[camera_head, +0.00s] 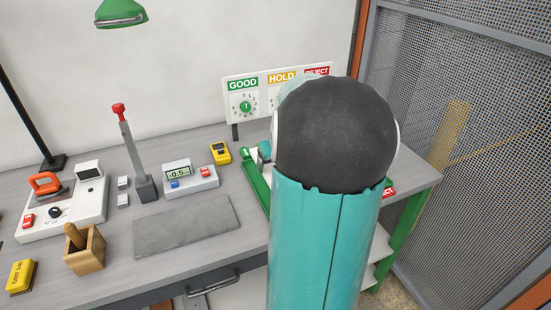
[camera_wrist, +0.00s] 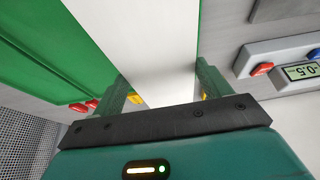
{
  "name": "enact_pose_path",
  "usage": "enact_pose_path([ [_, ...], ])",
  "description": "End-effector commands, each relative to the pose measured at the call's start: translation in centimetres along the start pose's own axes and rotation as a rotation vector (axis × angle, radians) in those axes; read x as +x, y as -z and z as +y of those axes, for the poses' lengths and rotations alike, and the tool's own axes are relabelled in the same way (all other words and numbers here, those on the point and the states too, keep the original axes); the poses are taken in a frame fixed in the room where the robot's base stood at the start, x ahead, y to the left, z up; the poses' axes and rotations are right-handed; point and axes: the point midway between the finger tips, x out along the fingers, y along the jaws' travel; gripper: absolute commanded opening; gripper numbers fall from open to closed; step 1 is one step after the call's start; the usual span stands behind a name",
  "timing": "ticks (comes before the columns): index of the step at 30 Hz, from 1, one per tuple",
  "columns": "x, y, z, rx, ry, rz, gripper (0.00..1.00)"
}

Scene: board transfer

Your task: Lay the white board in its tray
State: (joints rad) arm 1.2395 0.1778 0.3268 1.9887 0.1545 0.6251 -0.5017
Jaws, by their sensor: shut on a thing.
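The white board (camera_wrist: 150,45) fills the upper middle of the wrist view, between the two fingers of my gripper (camera_wrist: 160,85). My gripper is shut on it, with a greenish finger against each side. A green tray (camera_wrist: 45,50) is on the left of the wrist view, close beside the board. In the head view, my teal arm and its dark joint hide my gripper, the board and most of the trays. Only the left part of a green tray (camera_head: 256,185) shows there, under the GOOD sign. I cannot tell whether the board touches the tray.
A sign panel (camera_head: 245,84) reads GOOD, HOLD and REJECT at the back. A meter (camera_head: 191,178), a yellow device (camera_head: 220,153), a red-topped lever (camera_head: 133,150) and a wooden box (camera_head: 84,253) stand to the left. A grey mat (camera_head: 186,228) lies bare. A mesh fence (camera_head: 470,150) borders the right.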

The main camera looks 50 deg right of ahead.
Motion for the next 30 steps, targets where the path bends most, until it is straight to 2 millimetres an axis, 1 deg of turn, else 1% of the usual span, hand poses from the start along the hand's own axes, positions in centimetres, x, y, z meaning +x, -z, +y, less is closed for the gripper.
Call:
enact_pose_path([
  [4, 0.1, -0.4, -0.1, 0.0, -0.001, 0.0, 0.45],
  [8, 0.8, -0.9, -0.1, 0.0, 0.0, -0.001, 0.45],
  [21, 4.8, -2.6, 0.0, 0.001, 0.0, -0.001, 0.45],
  [25, 5.4, -2.7, 0.0, 0.001, -0.001, 0.0, 0.45],
  [30, 5.5, -2.6, 0.1, 0.0, -0.001, 0.002, 0.45],
])
